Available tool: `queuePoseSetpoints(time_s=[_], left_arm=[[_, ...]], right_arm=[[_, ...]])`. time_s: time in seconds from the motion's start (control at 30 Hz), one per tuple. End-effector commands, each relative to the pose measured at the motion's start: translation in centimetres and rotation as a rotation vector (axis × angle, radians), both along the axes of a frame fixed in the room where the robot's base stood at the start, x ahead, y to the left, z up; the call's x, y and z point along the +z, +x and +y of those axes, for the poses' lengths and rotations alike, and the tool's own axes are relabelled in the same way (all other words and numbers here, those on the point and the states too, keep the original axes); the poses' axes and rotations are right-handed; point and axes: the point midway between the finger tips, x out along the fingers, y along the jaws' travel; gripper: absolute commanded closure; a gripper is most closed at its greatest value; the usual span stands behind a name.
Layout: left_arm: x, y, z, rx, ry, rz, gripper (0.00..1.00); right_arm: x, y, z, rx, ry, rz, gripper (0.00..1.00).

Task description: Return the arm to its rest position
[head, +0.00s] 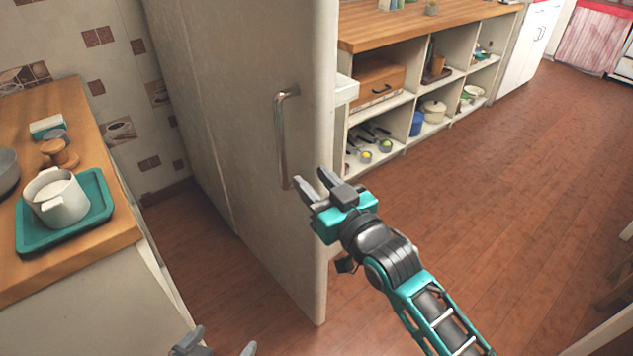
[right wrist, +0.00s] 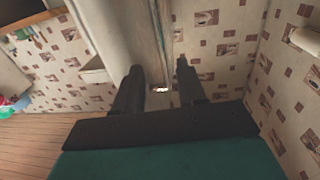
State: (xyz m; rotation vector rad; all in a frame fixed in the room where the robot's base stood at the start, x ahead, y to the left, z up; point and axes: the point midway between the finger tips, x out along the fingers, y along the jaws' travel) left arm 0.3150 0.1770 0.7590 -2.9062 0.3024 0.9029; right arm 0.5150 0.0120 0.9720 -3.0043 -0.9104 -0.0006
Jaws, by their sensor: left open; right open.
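My right gripper (head: 314,181) is open in the middle of the head view, in front of a tall pale door (head: 235,130). Its fingertips are close to the lower end of the door's vertical metal handle (head: 281,140); I cannot tell whether they touch it. In the right wrist view the two dark fingers of the right gripper (right wrist: 160,80) are spread, with nothing clearly held between them. My left gripper (head: 218,344) shows only its open fingertips at the bottom edge of the head view, apart from any object.
A counter (head: 120,232) at the left holds a teal tray (head: 35,243) with a white pot (head: 58,205). Behind the door, open shelves (head: 400,145) under a wooden top (head: 420,25) hold pots and utensils. The brown floor (head: 500,200) to the right is clear.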

Motion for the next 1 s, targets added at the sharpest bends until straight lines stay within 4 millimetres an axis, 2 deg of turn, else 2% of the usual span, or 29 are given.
queuePoseSetpoints(time_s=[0.47,0.57,0.67,0.77,0.9,1.0], left_arm=[[0.0,0.0,0.0,0.0,0.0,0.0,0.0],[0.0,0.0,0.0,0.0,0.0,0.0,0.0],[0.0,0.0,0.0,0.0,0.0,0.0,0.0],[0.0,0.0,0.0,0.0,0.0,0.0,0.0],[0.0,0.0,0.0,0.0,0.0,0.0,0.0],[0.0,0.0,0.0,0.0,0.0,0.0,0.0]], right_arm=[[0.0,-0.1,-0.1,0.0,0.001,0.001,0.6],[-0.9,-0.5,-0.5,-0.011,-0.001,0.018,0.6],[-3.3,-1.7,-2.1,-0.048,-0.01,0.073,0.6],[-7.3,-3.9,-4.9,-0.111,-0.032,0.162,0.6],[-13.2,-8.8,-9.8,-0.211,-0.091,0.304,0.6],[-16.6,-12.5,-13.1,-0.274,-0.143,0.396,0.6]])
